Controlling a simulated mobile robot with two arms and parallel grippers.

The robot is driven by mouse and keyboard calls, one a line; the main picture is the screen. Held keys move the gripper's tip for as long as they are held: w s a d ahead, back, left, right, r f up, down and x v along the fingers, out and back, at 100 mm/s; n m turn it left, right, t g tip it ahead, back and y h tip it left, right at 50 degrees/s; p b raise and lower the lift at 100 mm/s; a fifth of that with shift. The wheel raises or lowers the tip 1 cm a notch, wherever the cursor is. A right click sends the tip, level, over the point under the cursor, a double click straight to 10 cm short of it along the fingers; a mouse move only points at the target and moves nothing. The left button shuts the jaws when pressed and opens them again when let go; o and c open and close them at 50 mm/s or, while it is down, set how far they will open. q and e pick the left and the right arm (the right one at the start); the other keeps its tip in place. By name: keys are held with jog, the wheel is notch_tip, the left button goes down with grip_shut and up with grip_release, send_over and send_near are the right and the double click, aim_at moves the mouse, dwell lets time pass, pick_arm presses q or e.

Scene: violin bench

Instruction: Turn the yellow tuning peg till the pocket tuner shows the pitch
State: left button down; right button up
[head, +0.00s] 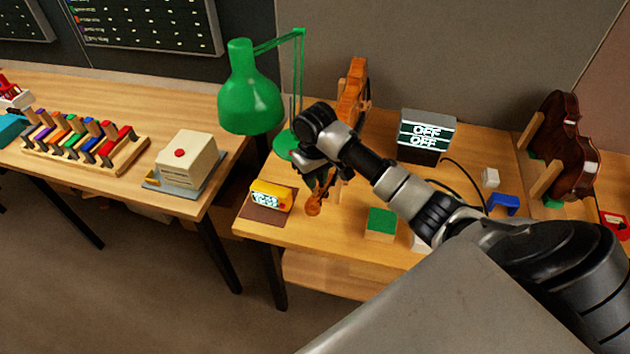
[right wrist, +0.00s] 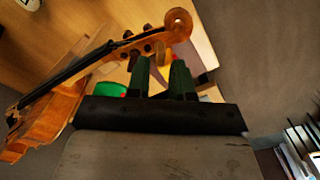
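The orange-brown violin (head: 352,92) leans in a stand, its scroll (head: 313,207) toward the front of the bench. In the right wrist view its body (right wrist: 45,120) is at left and its scroll (right wrist: 179,22) at the top, with several pegs beside it. The yellow peg (right wrist: 164,64) shows between the two dark green fingertips of my right gripper (right wrist: 163,78). The fingers are apart, with gaps beside the peg. In the head view this gripper (head: 322,178) is over the violin's neck and hides most of the pegs. The yellow pocket tuner (head: 285,193) has a lit screen, too small to read.
A green lamp (head: 248,95) stands close left of my right gripper. A green-topped block (head: 381,222) lies to the right. Behind is a box reading OFF twice (head: 426,140). A darker violin (head: 570,150) stands far right. A separate bench (head: 90,165) is at left.

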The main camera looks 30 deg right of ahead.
jog(key=shift+f, duration=1.45)
jog(key=shift+c, duration=0.5)
grip_shut()
